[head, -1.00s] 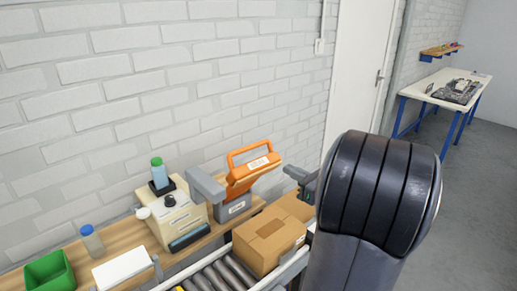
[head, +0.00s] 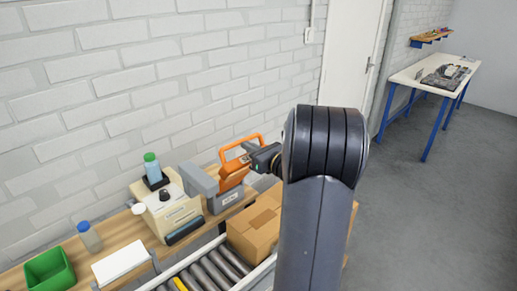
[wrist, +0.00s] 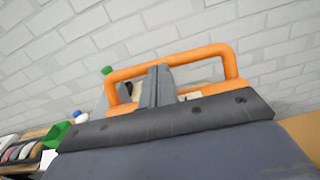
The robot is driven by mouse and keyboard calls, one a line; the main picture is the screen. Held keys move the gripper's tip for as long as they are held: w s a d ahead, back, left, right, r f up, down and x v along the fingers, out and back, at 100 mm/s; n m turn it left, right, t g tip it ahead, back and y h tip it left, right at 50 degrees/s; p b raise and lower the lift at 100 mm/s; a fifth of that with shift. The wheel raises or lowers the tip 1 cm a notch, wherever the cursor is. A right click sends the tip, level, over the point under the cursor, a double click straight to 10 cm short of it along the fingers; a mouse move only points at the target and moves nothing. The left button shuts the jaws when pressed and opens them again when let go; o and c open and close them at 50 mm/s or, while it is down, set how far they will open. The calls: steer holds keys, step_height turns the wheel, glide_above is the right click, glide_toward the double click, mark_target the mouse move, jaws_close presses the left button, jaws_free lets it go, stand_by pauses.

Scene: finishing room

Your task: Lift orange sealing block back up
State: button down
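The orange sealing block (head: 234,173) with its loop handle stands tilted up over a grey base (head: 226,199) on the wooden bench in the head view. In the wrist view its orange handle (wrist: 229,62) spans the upper middle. My gripper (head: 250,156) reaches in from the right, close to the handle, in the head view. In the wrist view my gripper's fingers (wrist: 159,80) sit side by side with no clear gap and cross in front of the handle's top bar. I cannot tell whether they touch it. The block's lower part is hidden in the wrist view.
A beige machine (head: 168,212) with a green-capped bottle (head: 152,167) stands left of the block. A cardboard box (head: 256,228) sits on the roller conveyor (head: 212,270) in front. A green bin (head: 50,271) and white stack (head: 121,264) lie at left. The brick wall is behind.

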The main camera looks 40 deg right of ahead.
steer(key=shift+w, duration=0.2)
steer(key=shift+w+a+r, duration=0.15)
steer(key=shift+w+r, duration=0.2)
steer(key=shift+w, duration=0.4)
steer(key=shift+r, duration=0.3)
